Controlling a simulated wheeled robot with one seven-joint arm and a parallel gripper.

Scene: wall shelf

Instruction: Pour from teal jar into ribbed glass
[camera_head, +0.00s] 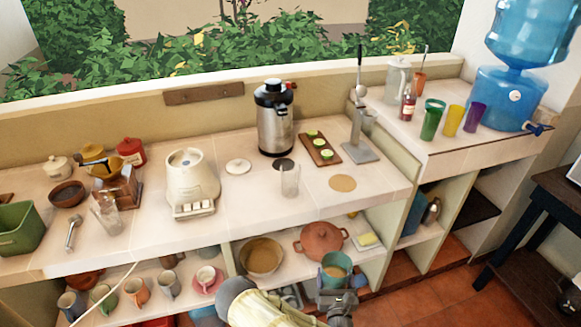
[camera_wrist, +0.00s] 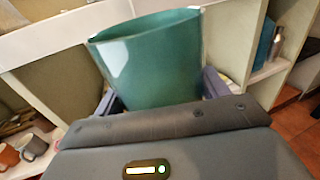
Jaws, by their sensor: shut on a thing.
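The teal jar (camera_head: 335,263) is held nearly upright in front of the lower shelf, below the counter's front edge. Brownish contents show inside its open mouth. My gripper (camera_head: 338,292) is shut on the jar. In the wrist view the jar (camera_wrist: 155,60) sits between the two fingers, its rim a little tilted in the picture; its contents are hidden there. A clear glass (camera_head: 290,181), likely the ribbed glass, stands upright near the counter's front edge, above and left of the jar. Its ribs are too small to make out.
A white blender base (camera_head: 190,183) stands left of the glass, and a steel urn (camera_head: 275,120) behind it. A cork-coloured disc (camera_head: 342,183) lies to its right. Another clear glass (camera_head: 107,216) is farther left.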

